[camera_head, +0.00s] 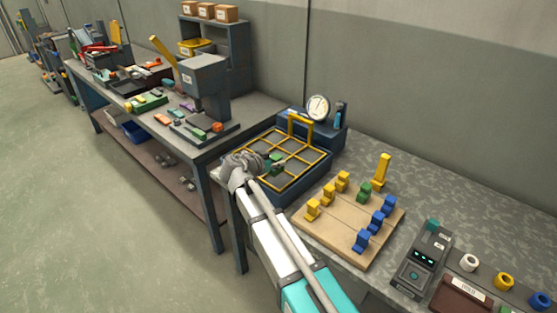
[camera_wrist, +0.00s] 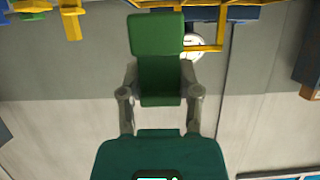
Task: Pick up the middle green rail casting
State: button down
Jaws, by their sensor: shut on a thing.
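My gripper (camera_head: 262,165) is shut on a green rail casting (camera_wrist: 160,55). The wrist view shows the casting between both fingers (camera_wrist: 160,92), its wider block standing out past the tips. In the head view the held green casting (camera_head: 277,158) appears over the yellow-barred grid tray (camera_head: 306,160); its height above the tray is hard to tell. Another green casting (camera_head: 364,192) stands in the middle row of the wooden board (camera_head: 335,222), between yellow castings (camera_head: 328,192) on the left and blue castings (camera_head: 376,222) on the right.
A round gauge (camera_head: 318,107) and a yellow handle (camera_head: 299,124) rise behind the tray. A grey device (camera_head: 421,262) sits right of the board. A workbench with a press (camera_head: 205,82) stands left.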

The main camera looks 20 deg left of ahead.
jog(key=r+p+v, duration=0.1)
jog(key=p+v, duration=0.2)
jog(key=v, duration=0.4)
jog(key=d+r+p+v, duration=0.1)
jog(key=p+v, duration=0.3)
jog(key=v, duration=0.4)
jog(key=shift+w+d+r+p, duration=0.25)
jog(key=shift+r+p, duration=0.05)
jog(key=shift+r, duration=0.05)
dwell(0.3)
